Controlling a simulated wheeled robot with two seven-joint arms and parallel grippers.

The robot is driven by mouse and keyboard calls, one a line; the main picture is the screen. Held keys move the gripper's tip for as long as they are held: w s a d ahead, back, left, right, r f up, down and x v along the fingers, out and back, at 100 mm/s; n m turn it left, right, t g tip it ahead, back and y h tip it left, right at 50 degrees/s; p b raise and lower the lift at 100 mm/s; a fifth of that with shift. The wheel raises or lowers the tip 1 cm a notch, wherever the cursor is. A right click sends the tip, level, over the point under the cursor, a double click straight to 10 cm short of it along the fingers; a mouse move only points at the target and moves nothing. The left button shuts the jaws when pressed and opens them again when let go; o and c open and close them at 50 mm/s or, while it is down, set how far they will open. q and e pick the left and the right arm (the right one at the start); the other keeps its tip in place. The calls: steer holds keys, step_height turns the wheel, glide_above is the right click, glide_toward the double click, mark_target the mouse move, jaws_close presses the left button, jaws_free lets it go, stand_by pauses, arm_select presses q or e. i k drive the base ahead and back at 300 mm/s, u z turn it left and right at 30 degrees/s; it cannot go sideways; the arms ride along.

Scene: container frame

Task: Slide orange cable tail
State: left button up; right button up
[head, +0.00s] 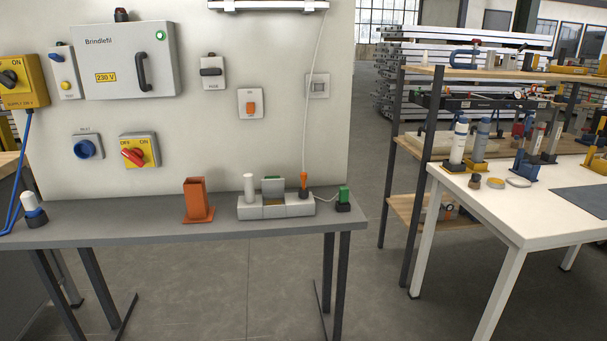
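The orange cable tail (304,181) is a small orange tapered piece at the lower end of a thin white cable (316,80). The cable runs up to a lamp-like bar (268,5) at the top of the wall panel. The orange piece stands upright at the right part of a light grey block (276,211) on the grey bench; whether it sits in a hole is too small to tell. A white peg (248,188) stands at the block's left, and a grey-green flap (272,186) stands at its middle. Neither gripper is in view.
An orange open-topped holder (197,202) stands left of the block on the grey bench (120,226). A green-topped black plug (343,199) sits near the bench's right end. Switches and an electrical box (125,62) fill the wall. A white table (530,212) stands right, across open floor.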

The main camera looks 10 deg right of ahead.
mark_target(302, 176)
steer(key=u, duration=0.55)
steer(key=i, duration=0.85)
steer(key=z, duration=0.05)
